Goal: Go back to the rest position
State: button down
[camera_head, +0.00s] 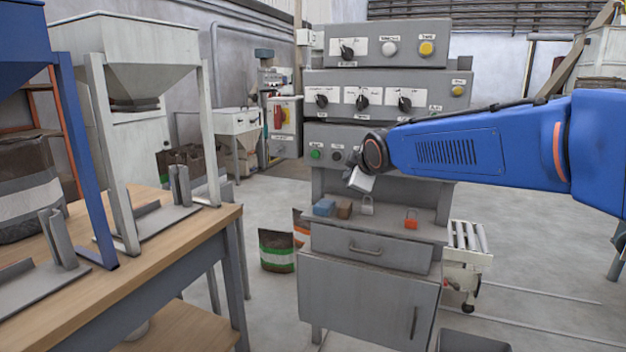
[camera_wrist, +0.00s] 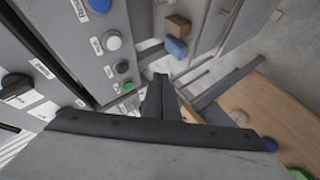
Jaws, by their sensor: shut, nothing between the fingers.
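My blue arm reaches in from the right in the head view. My gripper (camera_head: 360,181) hangs at its end, in front of the lower button row of the grey control cabinet (camera_head: 378,272) and above its shelf. In the wrist view the dark fingers of my gripper (camera_wrist: 161,80) are together, with nothing between them. A blue block (camera_head: 324,207), a brown block (camera_head: 344,210), a grey padlock (camera_head: 367,204) and a red padlock (camera_head: 411,219) lie on the shelf below. The blue block (camera_wrist: 176,48) and brown block (camera_wrist: 177,25) also show in the wrist view.
The cabinet's panels carry knobs and buttons, including a green button (camera_head: 316,154), close to my gripper. A wooden table (camera_head: 190,254) with hoppers stands at the left. A roller stand (camera_head: 467,262) is right of the cabinet.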

jog(key=s+d+f+m+g+h, duration=0.1)
jog(key=s+d+f+m, duration=0.25)
jog(key=s, duration=0.35)
jog(key=s+d+f+m+g, duration=0.1)
jog(key=s+d+f+m, duration=0.15)
jog(key=s+d, duration=0.4)
jog(key=s+d+f+m+g+h, duration=0.1)
jog(key=s+d+f+m+g, duration=0.2)
jog(key=s, duration=0.6)
jog(key=s+d+f+m+g, duration=0.1)
jog(key=s+d+f+m, duration=0.1)
jog(key=s+f, duration=0.4)
jog(key=s+d+f+m+g, duration=0.1)
jog(key=s+f+m, duration=0.3)
jog(key=s, duration=1)
notch_tip(320, 180, down, 2)
jog(key=shift+d+f, duration=0.15)
jog(key=shift+d, duration=0.25)
jog(key=shift+d, duration=0.15)
